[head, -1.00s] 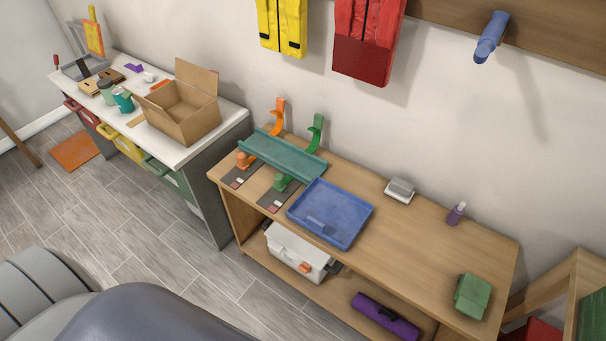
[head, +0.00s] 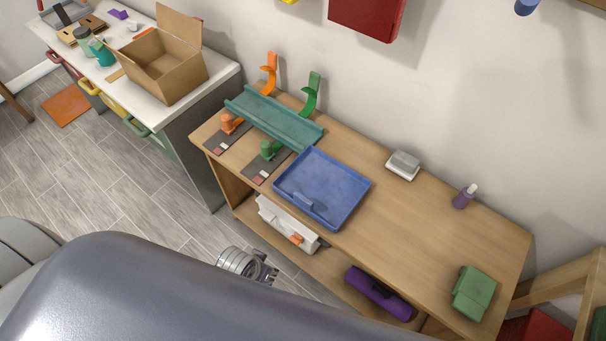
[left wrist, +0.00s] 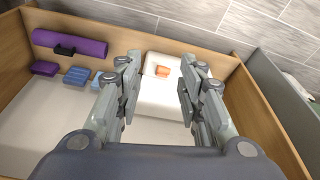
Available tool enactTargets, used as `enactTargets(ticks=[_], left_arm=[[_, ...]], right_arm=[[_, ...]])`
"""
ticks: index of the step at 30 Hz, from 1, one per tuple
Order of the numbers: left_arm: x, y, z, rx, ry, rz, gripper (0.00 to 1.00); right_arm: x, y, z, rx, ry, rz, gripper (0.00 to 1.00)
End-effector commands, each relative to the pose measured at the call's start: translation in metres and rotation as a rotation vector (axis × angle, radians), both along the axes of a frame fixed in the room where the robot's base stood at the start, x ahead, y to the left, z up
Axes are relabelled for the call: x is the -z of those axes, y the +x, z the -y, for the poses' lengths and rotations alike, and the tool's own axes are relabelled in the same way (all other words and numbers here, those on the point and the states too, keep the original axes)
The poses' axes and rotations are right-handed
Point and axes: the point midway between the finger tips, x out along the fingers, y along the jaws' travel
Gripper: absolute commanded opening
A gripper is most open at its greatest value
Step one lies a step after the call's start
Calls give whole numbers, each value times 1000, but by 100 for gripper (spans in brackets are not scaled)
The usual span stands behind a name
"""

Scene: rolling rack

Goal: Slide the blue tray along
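The blue tray (head: 345,190) lies flat on the wooden rack's top (head: 430,225), near its front edge. It has a raised rim and a small blue grip piece at its near side, and looks empty. My left gripper (head: 268,272) shows partly past my arm in the head view, in front of the rack and apart from the tray. In the left wrist view my left gripper (left wrist: 158,82) is open, its two fingers well apart with nothing between them. That view faces the lower shelf, and the tray is not seen there. My right gripper is not in view.
A teal channel (head: 272,118) with orange and green hooks stands left of the tray. A grey-white block (head: 403,165), a purple bottle (head: 465,197) and a green case (head: 473,293) stand right. A purple roll (head: 378,295) and white box (head: 285,222) sit on the lower shelf.

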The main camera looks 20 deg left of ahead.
Motion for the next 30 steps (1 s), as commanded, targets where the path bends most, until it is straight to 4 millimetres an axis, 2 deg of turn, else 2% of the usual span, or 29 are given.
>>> enactTargets(ticks=[1, 5, 9, 12, 16, 21, 26, 30], left_arm=[[-17, 12, 5, -9, -14, 20, 36], [-70, 36, 22, -53, -71, 54, 36], [-137, 66, 63, -135, -208, 74, 36], [-168, 80, 92, -201, -297, 43, 36], [-193, 93, 120, -292, -367, -24, 36], [-211, 108, 137, -454, -379, -131, 36], [-223, 125, 131, -666, -324, -207, 36], [-234, 144, 111, -900, -248, -237, 36]], right_arm=[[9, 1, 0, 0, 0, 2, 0], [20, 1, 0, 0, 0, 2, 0], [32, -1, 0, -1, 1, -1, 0], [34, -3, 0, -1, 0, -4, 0], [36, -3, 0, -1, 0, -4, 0], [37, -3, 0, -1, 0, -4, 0], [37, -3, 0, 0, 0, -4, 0], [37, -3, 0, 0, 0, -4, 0]])
